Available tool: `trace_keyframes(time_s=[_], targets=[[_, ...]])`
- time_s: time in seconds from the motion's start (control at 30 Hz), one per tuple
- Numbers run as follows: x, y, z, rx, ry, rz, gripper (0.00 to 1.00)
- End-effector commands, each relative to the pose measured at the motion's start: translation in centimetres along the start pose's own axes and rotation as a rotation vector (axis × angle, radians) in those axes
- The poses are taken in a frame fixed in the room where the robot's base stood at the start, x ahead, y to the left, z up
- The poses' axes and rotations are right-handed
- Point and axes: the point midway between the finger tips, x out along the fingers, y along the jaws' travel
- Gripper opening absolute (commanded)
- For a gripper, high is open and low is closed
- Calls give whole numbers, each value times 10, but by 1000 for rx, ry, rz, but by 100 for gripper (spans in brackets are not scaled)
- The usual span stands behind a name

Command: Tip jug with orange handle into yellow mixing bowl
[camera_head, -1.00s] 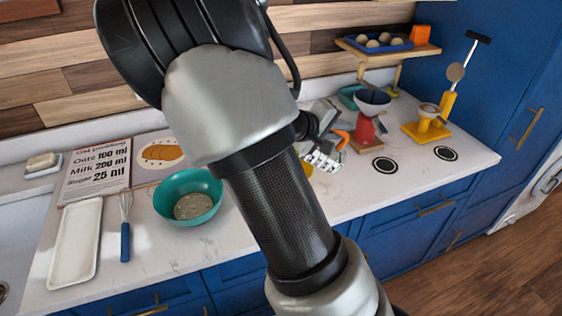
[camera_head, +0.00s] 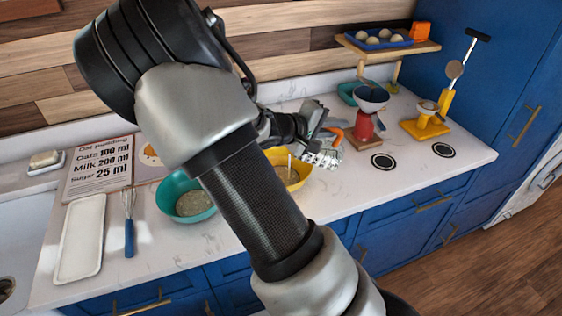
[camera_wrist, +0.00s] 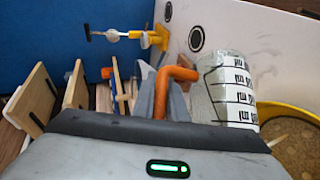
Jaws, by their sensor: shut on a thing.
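The jug (camera_head: 322,158) is pale with dark "ml" markings and an orange handle (camera_head: 338,133). My gripper (camera_head: 318,128) is shut on the handle and holds the jug just right of the yellow mixing bowl (camera_head: 305,176). In the wrist view the jug (camera_wrist: 228,92) is close to the bowl's yellow rim (camera_wrist: 272,112), and the orange handle (camera_wrist: 172,76) is between my fingers (camera_wrist: 160,98). The jug looks tilted, but I cannot tell how far. A thin white streak or stick stands in the bowl above a pale, grainy content.
A teal bowl (camera_head: 168,195), whisk (camera_head: 129,238) and white tray (camera_head: 80,240) are at left. A red scale (camera_head: 363,127), yellow stand (camera_head: 425,128) and wooden shelf (camera_head: 415,48) are at right. My arm hides part of the counter. Free counter (camera_head: 345,190) lies right of the yellow bowl.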

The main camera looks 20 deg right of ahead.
Motion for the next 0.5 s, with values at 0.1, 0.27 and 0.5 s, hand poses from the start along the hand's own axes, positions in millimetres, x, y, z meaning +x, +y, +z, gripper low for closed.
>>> trace_keyframes(time_s=[0.1,0.27,0.5], targets=[[-1,1,-1,-7,-2,8,0],[-2,0,-3,-16,-4,18,0],[-4,-1,-5,-30,-8,31,0]])
